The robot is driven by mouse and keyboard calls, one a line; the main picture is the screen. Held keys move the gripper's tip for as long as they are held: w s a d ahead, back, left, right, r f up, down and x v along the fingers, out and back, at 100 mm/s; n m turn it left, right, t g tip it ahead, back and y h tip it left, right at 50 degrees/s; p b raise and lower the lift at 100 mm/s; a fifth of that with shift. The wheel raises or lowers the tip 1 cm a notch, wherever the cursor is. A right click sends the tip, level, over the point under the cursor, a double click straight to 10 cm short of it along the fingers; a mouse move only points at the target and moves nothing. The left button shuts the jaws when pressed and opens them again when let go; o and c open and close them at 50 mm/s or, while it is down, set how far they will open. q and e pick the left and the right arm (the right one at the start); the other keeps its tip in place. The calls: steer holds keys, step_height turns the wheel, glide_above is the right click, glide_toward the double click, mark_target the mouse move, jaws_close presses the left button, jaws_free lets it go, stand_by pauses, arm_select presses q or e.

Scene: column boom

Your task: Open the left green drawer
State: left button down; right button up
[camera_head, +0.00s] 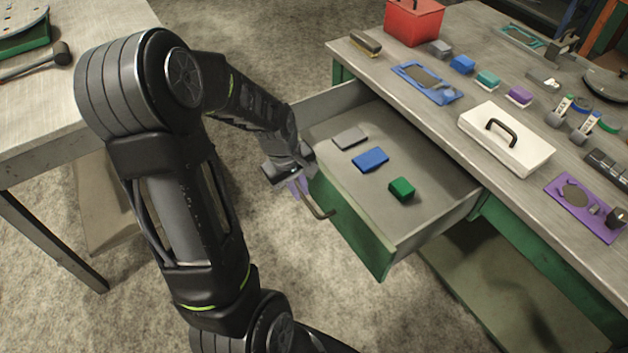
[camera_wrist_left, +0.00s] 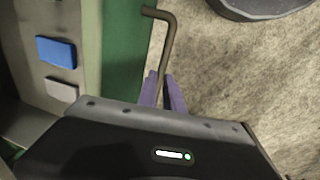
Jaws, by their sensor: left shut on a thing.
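The left green drawer (camera_head: 346,226) of the workbench is pulled well out, and its inside shows. A grey block (camera_head: 350,137), a blue block (camera_head: 370,159) and a green block (camera_head: 402,189) lie in it. My left gripper (camera_head: 300,188) is at the drawer's front, with its purple fingers shut on the far end of the dark bar handle (camera_head: 318,208). In the left wrist view the purple fingers (camera_wrist_left: 163,92) close around the handle (camera_wrist_left: 166,40), whose other end sticks out beyond them. My right gripper is not in view.
The workbench top (camera_head: 440,130) carries a red box (camera_head: 413,20), a white case (camera_head: 507,138), a blue plate (camera_head: 427,84), a purple plate (camera_head: 584,207) and several small blocks. Another table (camera_head: 100,100) with a hammer (camera_head: 50,56) stands at left. Open floor lies before the drawer.

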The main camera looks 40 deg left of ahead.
arm_select(q)
steer(key=shift+s+a, duration=0.25)
steer(key=shift+s, duration=0.5)
steer(key=shift+s+a, duration=0.2)
steer(key=shift+s, duration=0.5)
steer(key=c, duration=1.5)
jaws_free()
step_height(320, 180, up, 8)
steer(key=s, duration=0.1)
steer(key=shift+s+a+f+p, duration=0.15)
steer(key=shift+s+a+p, duration=0.05)
steer(key=shift+p, duration=0.25)
